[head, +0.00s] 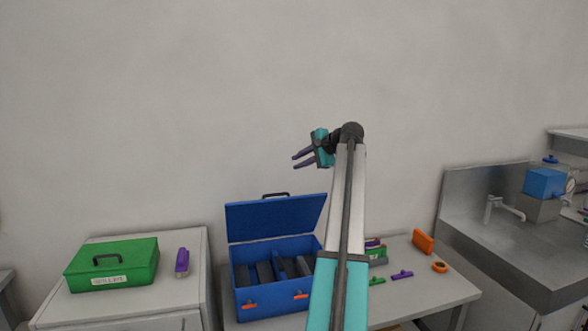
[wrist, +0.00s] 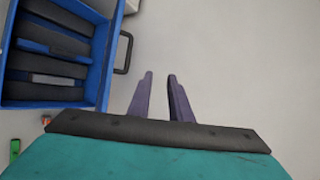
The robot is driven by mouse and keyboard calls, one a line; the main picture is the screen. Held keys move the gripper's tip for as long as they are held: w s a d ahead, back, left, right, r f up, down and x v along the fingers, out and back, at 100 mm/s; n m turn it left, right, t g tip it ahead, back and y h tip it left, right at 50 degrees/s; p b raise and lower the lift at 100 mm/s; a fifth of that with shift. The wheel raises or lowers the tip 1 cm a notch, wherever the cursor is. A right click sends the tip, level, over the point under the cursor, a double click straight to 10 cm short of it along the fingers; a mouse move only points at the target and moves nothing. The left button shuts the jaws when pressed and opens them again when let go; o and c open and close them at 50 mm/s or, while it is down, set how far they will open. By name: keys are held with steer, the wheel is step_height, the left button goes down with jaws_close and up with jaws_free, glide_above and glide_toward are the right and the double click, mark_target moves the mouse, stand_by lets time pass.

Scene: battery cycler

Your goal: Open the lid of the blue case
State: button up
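The blue case (head: 275,308) stands on the table in the head view, with its lid (head: 276,218) raised and tilted back and a dark handle on the lid's top edge. Dark slabs stand in a row inside it. In the wrist view the blue case (wrist: 104,62) is at the upper left, with the dark handle at its right side. My gripper (head: 293,161) is up in the air above and to the right of the lid, apart from it. Its two fingers (wrist: 160,76) are spread with a gap between them and nothing held.
A closed green case (head: 112,265) and a purple item (head: 182,262) sit on the left cabinet. Right of the blue case, small items lie on the table, including an orange block (head: 423,242) and orange ring (head: 440,267). A metal sink (head: 515,228) is at right. The wall behind is bare.

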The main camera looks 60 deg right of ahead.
steer(key=b+v, duration=0.2)
steer(key=v, duration=0.6)
steer(key=shift+s, duration=0.1)
